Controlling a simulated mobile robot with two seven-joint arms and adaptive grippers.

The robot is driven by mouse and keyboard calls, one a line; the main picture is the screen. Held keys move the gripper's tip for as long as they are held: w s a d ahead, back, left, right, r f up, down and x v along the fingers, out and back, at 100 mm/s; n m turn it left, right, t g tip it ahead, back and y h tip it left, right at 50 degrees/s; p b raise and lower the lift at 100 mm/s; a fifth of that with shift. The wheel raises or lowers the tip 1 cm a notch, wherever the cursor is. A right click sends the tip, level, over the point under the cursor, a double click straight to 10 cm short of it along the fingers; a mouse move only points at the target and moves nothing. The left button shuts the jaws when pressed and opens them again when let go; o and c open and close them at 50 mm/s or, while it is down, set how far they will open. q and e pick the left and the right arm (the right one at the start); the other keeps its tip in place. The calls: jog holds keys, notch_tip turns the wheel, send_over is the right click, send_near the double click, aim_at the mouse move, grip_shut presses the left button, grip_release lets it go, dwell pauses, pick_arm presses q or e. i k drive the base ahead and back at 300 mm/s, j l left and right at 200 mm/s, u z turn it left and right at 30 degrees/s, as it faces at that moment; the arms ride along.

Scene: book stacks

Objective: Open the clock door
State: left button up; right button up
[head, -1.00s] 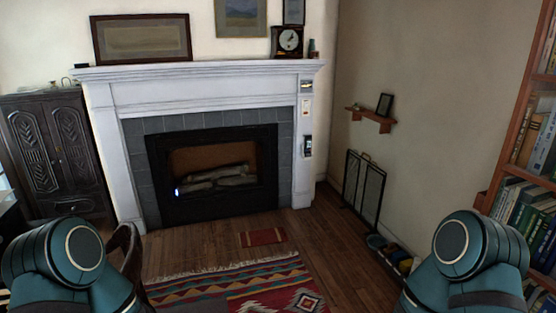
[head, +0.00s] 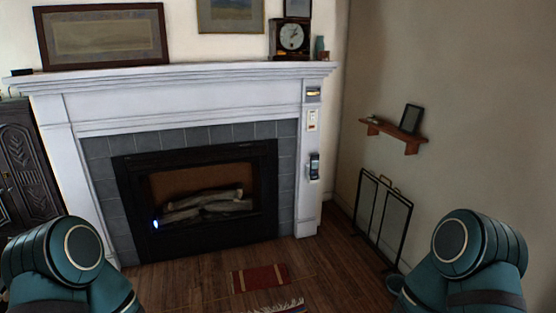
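A dark clock (head: 290,38) with a round pale dial stands on the right end of the white mantel (head: 190,74), above the fireplace. Its front faces me; whether its door is open or shut is too small to tell. Only teal links of my two arms show, at the lower left and lower right of the head view. Both of my grippers are out of view. The clock is well ahead of my arms, and nothing touches it.
A small blue-grey vase (head: 320,47) stands right of the clock, and a framed picture (head: 103,35) leans at the mantel's left. A fire screen (head: 382,218) stands by the right wall under a small shelf (head: 393,134). Wooden floor with a small red mat (head: 260,278) lies ahead.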

aim_at(309, 36)
jog(key=i, duration=0.7)
jog(key=i+z, duration=0.15)
jog(key=i, duration=0.6)
jog(key=i+j+z, duration=0.2)
jog(key=i+z, duration=0.25)
jog(key=i+j+z, duration=0.4)
jog(key=i, duration=0.15)
